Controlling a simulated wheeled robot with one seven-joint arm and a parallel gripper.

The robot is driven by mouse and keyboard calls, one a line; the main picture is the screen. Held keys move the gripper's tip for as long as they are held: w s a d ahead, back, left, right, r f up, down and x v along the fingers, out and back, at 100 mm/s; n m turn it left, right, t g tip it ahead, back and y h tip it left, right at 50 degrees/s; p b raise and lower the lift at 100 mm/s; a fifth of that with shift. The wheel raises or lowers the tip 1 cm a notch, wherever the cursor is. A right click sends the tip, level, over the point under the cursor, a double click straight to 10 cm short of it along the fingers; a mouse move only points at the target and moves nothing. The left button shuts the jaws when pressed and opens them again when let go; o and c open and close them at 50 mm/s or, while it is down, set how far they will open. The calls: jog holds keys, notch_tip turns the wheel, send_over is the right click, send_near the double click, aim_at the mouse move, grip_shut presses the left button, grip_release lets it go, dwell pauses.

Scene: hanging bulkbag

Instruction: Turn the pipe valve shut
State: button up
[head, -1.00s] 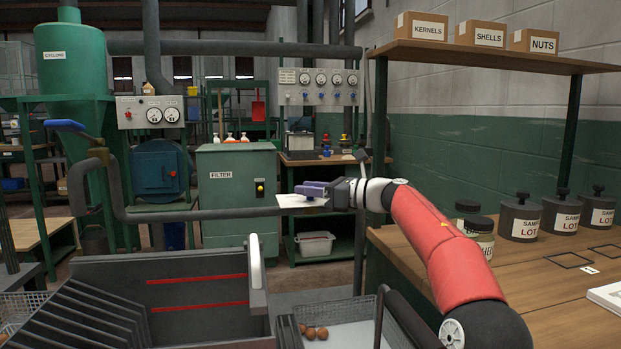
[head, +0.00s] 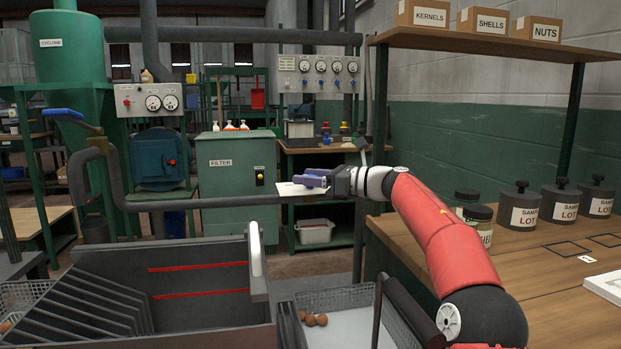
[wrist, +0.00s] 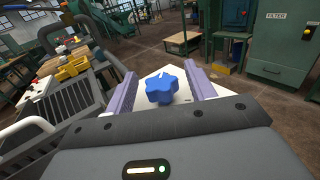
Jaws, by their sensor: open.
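A blue lever handle (head: 63,113) sits on a brass-coloured valve body (head: 95,138) on the grey pipe (head: 104,152) at the left of the head view. My gripper (head: 314,177) is well to the right of that lever. In the wrist view, the purple fingers of my gripper (wrist: 160,88) are open and apart. A blue lobed knob (wrist: 161,89) shows between them in the picture, against a white plate (wrist: 150,112). I cannot tell its distance from the fingers. The knob is not clear in the head view, where the white plate (head: 290,190) shows beside the fingers.
A dark hopper with slats (head: 190,280) fills the lower left. A wooden bench (head: 480,260) with several jars stands at the right. The green filter cabinet (head: 236,185) stands behind the horizontal pipe. A tray (head: 350,325) holds brown nuts.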

jog(key=b+v, duration=0.1)
jog(key=v, duration=0.6)
jog(key=shift+d, duration=0.35)
jog(key=shift+s, duration=0.15)
